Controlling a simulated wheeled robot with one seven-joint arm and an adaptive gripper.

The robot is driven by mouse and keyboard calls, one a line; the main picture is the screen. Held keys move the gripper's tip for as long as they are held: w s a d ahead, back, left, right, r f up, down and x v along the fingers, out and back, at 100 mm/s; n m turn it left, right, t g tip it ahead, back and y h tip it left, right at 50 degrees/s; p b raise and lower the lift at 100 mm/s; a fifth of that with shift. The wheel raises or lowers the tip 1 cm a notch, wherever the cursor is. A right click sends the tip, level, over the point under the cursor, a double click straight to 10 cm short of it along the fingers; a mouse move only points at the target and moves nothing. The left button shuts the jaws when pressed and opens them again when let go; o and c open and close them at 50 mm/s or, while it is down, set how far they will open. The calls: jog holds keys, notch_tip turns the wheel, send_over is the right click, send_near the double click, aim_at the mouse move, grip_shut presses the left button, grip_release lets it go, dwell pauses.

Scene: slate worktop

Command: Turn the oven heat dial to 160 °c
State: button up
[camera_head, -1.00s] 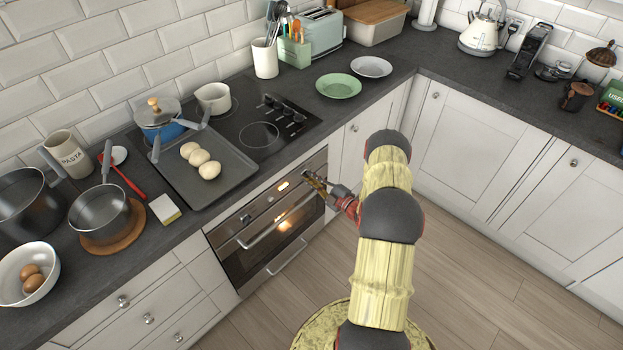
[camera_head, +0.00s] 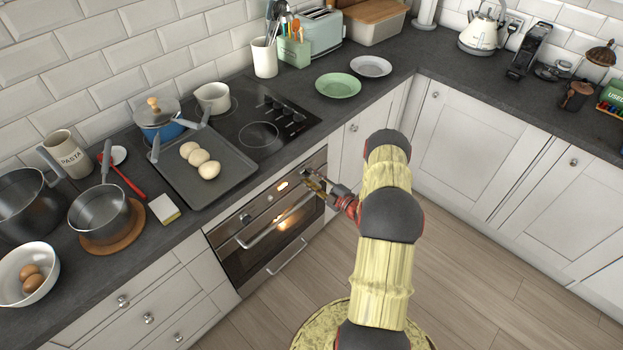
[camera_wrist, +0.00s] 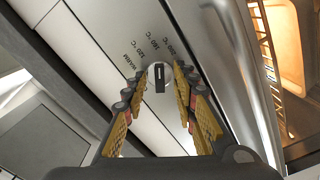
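The oven (camera_head: 262,240) is built in below the hob, with a steel control panel along its top. In the wrist view the heat dial (camera_wrist: 159,77) is a pale round knob with a dark bar across it. The bar runs nearly upright in the picture. Printed marks curve round the dial: WARM, 120 °C, 160 °C and what looks like 200 °C. I cannot tell exactly which mark the bar points to. My gripper (camera_wrist: 160,85) is open, its fingers on either side of the dial, seemingly without gripping it. In the head view my gripper (camera_head: 314,183) hides the dial.
The oven door handle (camera_head: 275,228) runs just below the panel. A black tray (camera_head: 190,172) with eggs or buns lies above on the worktop. The floor in front is clear.

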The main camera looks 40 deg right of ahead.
jog(key=s+d, duration=0.1)
jog(key=s, duration=1.1)
